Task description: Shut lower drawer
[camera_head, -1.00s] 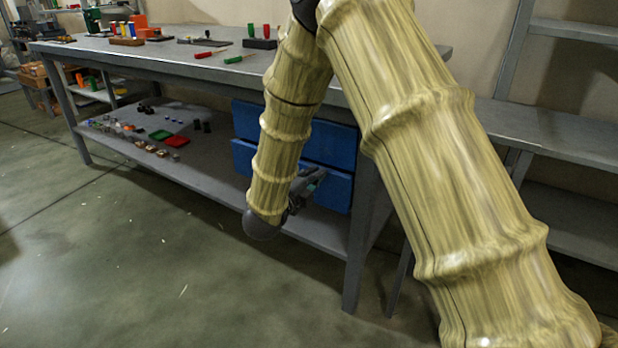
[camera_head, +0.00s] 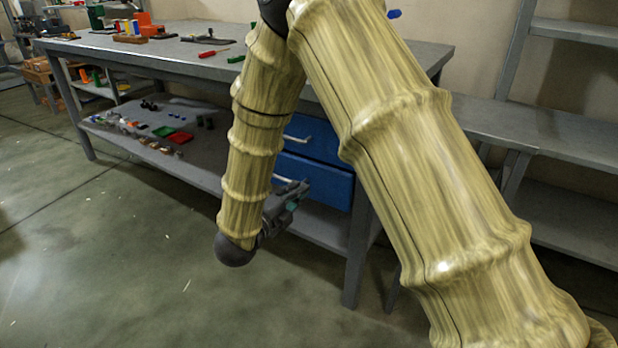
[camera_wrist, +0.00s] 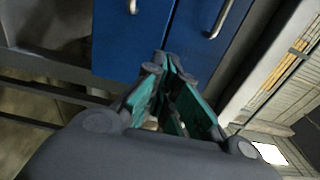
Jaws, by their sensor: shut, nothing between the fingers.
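The lower blue drawer (camera_head: 322,182) is under the workbench, below the upper blue drawer (camera_head: 318,138). Its front looks about in line with the upper one; I cannot tell whether a small gap remains. Its pale handle (camera_head: 291,184) shows just above my gripper, and my forearm hides the left part of both drawers. My gripper (camera_head: 303,188) is shut and empty in front of the lower drawer. In the wrist view, my gripper (camera_wrist: 165,65) points at two blue fronts with metal handles, with no clear contact.
The grey workbench (camera_head: 150,48) has tools and small parts on top. Its lower shelf (camera_head: 200,172) holds a green tray, a red tray and small items. A bench leg (camera_head: 357,245) stands right of the drawers. Grey shelving (camera_head: 560,135) is at the right. The floor in front is clear.

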